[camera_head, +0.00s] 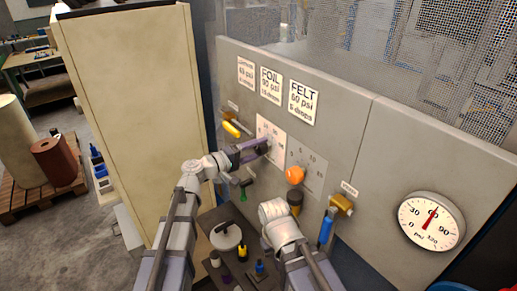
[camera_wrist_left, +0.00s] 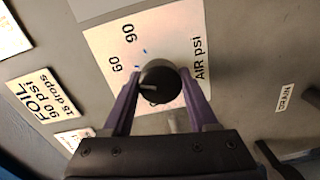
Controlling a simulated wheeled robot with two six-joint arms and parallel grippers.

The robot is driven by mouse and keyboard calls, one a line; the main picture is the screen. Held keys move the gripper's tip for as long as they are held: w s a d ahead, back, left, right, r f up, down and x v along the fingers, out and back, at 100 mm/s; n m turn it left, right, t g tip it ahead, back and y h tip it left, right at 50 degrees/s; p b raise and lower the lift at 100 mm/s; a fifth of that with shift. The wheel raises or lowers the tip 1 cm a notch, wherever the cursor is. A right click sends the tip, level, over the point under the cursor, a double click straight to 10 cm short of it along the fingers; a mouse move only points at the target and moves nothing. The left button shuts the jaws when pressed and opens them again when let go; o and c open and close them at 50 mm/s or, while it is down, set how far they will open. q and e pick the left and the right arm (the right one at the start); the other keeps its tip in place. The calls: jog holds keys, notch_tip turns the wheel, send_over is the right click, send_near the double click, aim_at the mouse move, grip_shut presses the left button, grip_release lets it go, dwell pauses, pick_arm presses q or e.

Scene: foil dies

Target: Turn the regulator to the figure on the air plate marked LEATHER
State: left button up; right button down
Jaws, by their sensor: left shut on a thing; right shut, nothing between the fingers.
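The white AIR psi plate (camera_head: 278,139) is on the grey panel; it also shows in the left wrist view (camera_wrist_left: 103,43), with 60 and 90 readable. Its black regulator knob (camera_wrist_left: 160,82) has a pale pointer line aimed left, a little below the 60 in that picture. My left gripper (camera_head: 264,144) is shut on the knob, one finger on each side. A finger covers part of the plate. The LEATHER plate (camera_head: 246,74) at the upper left appears to read 45 psi. The round gauge (camera_head: 431,220) has its red needle near 60. My right gripper is out of sight.
The FOIL plate (camera_head: 270,84) and FELT plate (camera_head: 302,102) hang beside it. An orange knob (camera_head: 294,174) sits on a second dial plate, right of my left gripper. A yellow-handled valve (camera_head: 231,129) and a blue-handled one (camera_head: 327,229) project from the panel. Bottles stand below.

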pick_arm(q)
jog(key=shift+f, duration=0.1)
jog(key=o, duration=1.4)
jog(key=shift+c, duration=0.2)
jog(key=v, duration=0.7)
jog(key=shift+s+a, duration=0.3)
